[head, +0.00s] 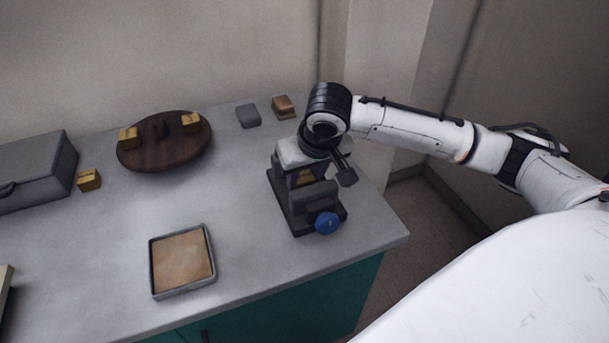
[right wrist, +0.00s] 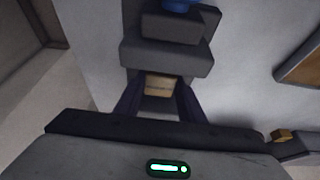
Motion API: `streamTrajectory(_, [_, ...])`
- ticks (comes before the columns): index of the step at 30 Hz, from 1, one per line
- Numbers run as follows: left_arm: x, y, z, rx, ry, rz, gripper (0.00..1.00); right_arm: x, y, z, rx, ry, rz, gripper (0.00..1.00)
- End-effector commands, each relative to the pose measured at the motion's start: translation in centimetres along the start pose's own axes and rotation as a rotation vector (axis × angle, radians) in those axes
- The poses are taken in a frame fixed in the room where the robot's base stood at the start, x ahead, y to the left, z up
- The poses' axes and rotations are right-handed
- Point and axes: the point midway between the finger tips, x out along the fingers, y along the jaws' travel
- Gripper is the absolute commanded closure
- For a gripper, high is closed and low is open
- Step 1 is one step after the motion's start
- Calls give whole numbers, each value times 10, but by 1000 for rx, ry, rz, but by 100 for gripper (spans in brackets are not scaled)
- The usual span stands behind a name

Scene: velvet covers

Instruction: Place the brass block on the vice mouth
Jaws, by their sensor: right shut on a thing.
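The dark grey vice (head: 298,218) with a blue knob stands near the right end of the table. Its stepped jaws also show in the right wrist view (right wrist: 166,57). My right gripper (head: 305,178) points down over the vice, shut on a small brass block (head: 305,175). In the right wrist view the brass block (right wrist: 159,85) sits between my two dark purple fingers, close beside the grey vice jaw. I cannot tell whether the block touches the vice. My left gripper is not in view.
A round wooden stand (head: 165,152) holds brass pieces at the back. A loose brass block (head: 89,180) lies beside a grey case (head: 38,165). A grey block (head: 248,116) and a brown block (head: 283,106) lie behind the vice. A tan-lined tray (head: 152,270) lies at the front.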

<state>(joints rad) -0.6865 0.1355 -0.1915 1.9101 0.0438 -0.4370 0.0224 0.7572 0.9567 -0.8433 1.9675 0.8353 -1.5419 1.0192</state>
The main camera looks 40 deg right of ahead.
Motion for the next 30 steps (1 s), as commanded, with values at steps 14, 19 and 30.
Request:
streamTrajectory(14, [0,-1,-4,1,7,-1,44,2,0,1,0,0,0,46])
streamTrajectory(19, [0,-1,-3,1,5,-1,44,-4,0,-1,0,2,-1,46])
streamTrajectory(30, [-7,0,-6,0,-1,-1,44,-77,0,-2,-1,4,-2,46])
